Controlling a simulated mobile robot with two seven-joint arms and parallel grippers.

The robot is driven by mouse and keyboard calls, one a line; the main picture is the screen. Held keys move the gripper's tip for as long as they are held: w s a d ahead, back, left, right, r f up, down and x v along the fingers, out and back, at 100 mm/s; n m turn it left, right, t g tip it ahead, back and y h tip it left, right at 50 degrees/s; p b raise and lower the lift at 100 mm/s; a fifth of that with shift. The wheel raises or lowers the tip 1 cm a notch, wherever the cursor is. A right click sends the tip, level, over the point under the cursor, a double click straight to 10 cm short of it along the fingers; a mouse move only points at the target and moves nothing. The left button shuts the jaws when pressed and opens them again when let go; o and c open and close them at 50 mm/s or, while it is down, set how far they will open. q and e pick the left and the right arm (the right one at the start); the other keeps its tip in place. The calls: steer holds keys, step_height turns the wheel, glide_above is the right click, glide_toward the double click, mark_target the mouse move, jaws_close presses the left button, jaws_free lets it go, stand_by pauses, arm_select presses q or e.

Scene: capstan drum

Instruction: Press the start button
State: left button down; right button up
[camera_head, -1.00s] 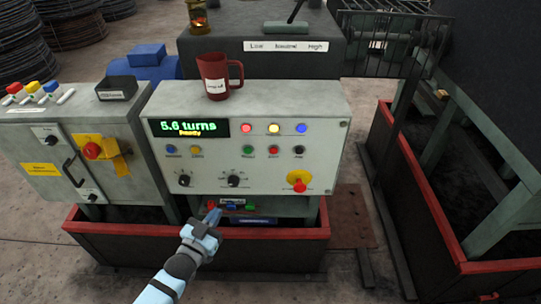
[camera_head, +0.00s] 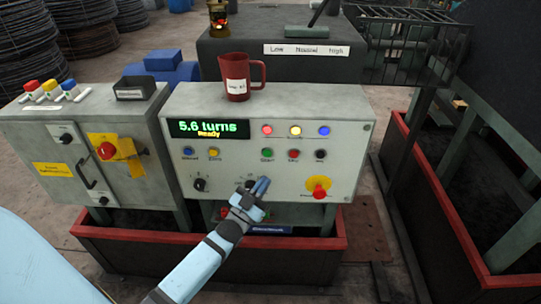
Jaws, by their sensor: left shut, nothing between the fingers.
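The control panel (camera_head: 345,150) is a pale grey box with a green display (camera_head: 208,129) reading "5.6 turns" and "Ready". A green button (camera_head: 267,154), with a small label below that seems to read "Start", sits left of a red button (camera_head: 293,154) and a black button (camera_head: 320,155). My left gripper (camera_head: 262,186) is shut and empty, pointing up at the panel's lower front, just below the green button and apart from it in the picture. It partly covers the middle knob (camera_head: 250,185). My right gripper is not in view.
A red emergency button on yellow (camera_head: 319,189) is at the panel's lower right. A red mug (camera_head: 236,78) stands on top. A grey cabinet (camera_head: 40,135) with a red-and-yellow switch (camera_head: 106,150) is at left. Red-rimmed troughs (camera_head: 110,234) lie below.

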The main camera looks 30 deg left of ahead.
mark_target(267, 154)
arm_select(q)
steer(key=shift+w, duration=0.1)
steer(key=shift+w+a+b, duration=0.55)
steer(key=shift+w+a, duration=0.2)
steer(key=shift+w, duration=0.45)
steer(key=shift+w+a+b, duration=0.6)
steer(key=shift+w+a, duration=0.2)
steer(key=shift+w, duration=0.45)
steer(key=shift+w+a+b, duration=0.55)
steer(key=shift+w+a, duration=0.2)
steer(key=shift+w, duration=0.45)
steer(key=shift+w+a, duration=0.2)
steer(key=shift+w, duration=0.2)
